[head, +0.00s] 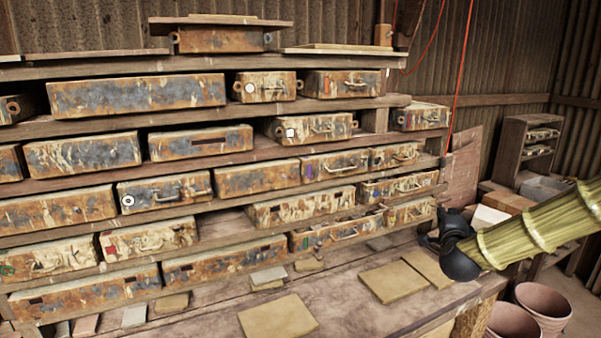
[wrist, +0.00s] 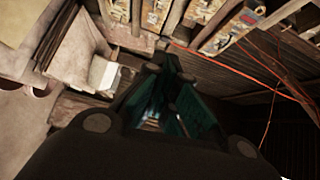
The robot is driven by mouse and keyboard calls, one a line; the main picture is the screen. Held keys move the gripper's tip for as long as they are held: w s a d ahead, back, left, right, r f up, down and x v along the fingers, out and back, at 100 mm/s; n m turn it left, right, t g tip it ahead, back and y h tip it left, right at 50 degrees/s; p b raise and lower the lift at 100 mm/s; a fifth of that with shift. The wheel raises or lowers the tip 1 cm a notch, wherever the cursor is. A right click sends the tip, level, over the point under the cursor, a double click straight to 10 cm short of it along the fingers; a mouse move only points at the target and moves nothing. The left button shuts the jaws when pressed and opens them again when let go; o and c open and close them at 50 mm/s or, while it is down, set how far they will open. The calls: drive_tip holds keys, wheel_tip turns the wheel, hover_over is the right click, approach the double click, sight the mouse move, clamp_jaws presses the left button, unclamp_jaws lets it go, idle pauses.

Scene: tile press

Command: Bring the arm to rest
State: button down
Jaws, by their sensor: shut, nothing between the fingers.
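My gripper (head: 428,242) is black and sits at the end of my yellow-green arm, which enters from the right edge in the head view. It is in the air over the right end of the wooden bench (head: 345,292), in front of the lower right metal drawers. In the wrist view my gripper (wrist: 165,75) shows as dark and greenish fingers near the middle. It is shut and holds nothing. The fingertips are hard to make out in the shadow there.
Rusty metal drawers (head: 135,94) fill the shelves at left and centre. Flat tan tiles (head: 278,317) lie on the bench. Pots (head: 544,305) stand on the floor at lower right, below my arm. A small shelf (head: 512,150) stands at the back right. Red cords (head: 462,70) hang behind the gripper.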

drive_tip(key=s+a+f+n+g+y, duration=0.2)
drive_tip(key=s+a+f+n, duration=0.25)
drive_tip(key=f, duration=0.65)
drive_tip(key=s+a+f+n+g+y, duration=0.1)
drive_tip(key=s+a+f+n+g, duration=0.4)
drive_tip(key=f, duration=0.6)
drive_tip(key=s+a+f+n+y, duration=0.1)
drive_tip(key=s+a+f+y, duration=0.15)
drive_tip(key=s+f, duration=0.6)
drive_tip(key=s+a+f+n+g, duration=0.4)
drive_tip(key=s+f+n, duration=0.1)
drive_tip(key=s+f, duration=0.8)
drive_tip(key=s+a+f+n+g, duration=0.1)
drive_tip(key=s+f+n+g, duration=0.25)
drive_tip(key=s, duration=0.75)
drive_tip(key=s+a+f+n+g, duration=0.1)
drive_tip(key=s+f+n+g, duration=0.3)
drive_tip(key=s, duration=0.7)
wheel_tip(320, 180, down, 10)
drive_tip(key=m+t+b, duration=0.1)
drive_tip(key=m+b, duration=0.1)
drive_tip(key=b, duration=0.8)
drive_tip(key=shift+d+f+t, duration=0.2)
drive_tip(key=shift+f+t, duration=0.05)
drive_tip(key=shift+t, duration=0.1)
